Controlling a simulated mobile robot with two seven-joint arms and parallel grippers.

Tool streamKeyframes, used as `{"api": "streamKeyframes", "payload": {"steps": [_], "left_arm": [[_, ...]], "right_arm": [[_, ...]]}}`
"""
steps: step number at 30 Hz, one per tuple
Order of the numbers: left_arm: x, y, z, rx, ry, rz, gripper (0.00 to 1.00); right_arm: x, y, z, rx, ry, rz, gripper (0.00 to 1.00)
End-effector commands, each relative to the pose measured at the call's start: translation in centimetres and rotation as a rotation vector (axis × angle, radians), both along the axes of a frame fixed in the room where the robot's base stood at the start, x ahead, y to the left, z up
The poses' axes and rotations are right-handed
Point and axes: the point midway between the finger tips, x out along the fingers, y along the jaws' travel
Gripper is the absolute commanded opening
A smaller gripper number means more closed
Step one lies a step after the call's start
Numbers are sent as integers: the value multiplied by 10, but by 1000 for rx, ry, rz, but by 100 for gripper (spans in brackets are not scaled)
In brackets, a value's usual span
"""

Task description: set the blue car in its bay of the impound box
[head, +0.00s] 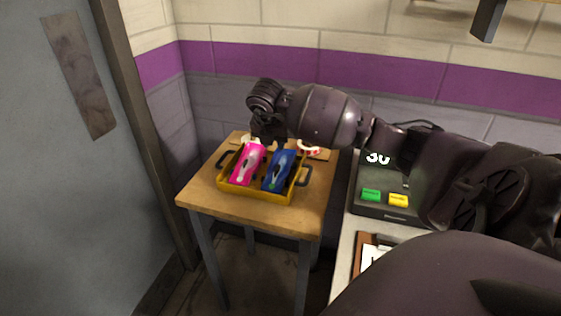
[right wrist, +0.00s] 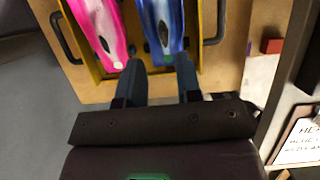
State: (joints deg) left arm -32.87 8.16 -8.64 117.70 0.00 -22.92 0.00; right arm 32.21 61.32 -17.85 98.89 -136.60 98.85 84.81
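The blue car (head: 278,170) lies in the right half of the yellow impound box (head: 240,190), beside a pink car (head: 246,165). It looks level with the pink car; I cannot tell whether it is fully seated. My right gripper (head: 268,138) is over the box's back edge, pointing down. In the right wrist view its two fingers (right wrist: 160,68) are apart, with the near end of the blue car (right wrist: 163,30) just beyond and between the tips. I see no grip on the car. The pink car (right wrist: 100,30) is left of the fingers. My left gripper is out of view.
The box has dark side handles (head: 306,175) and stands on a small wooden table (head: 210,190). A red and white item (head: 308,147) lies behind it. A grey door (head: 60,200) is at left.

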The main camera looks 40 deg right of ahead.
Motion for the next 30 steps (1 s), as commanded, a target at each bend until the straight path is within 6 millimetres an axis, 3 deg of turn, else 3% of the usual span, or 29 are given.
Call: {"api": "streamKeyframes", "payload": {"steps": [5,13,20,30], "left_arm": [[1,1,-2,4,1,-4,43],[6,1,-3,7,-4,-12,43],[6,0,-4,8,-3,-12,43],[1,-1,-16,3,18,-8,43]], "right_arm": [[0,-4,-12,-5,14,-6,32],[7,-17,-47,-4,15,-6,32],[9,-22,-58,-6,11,-5,32],[18,-38,-97,-5,14,-6,32]]}}
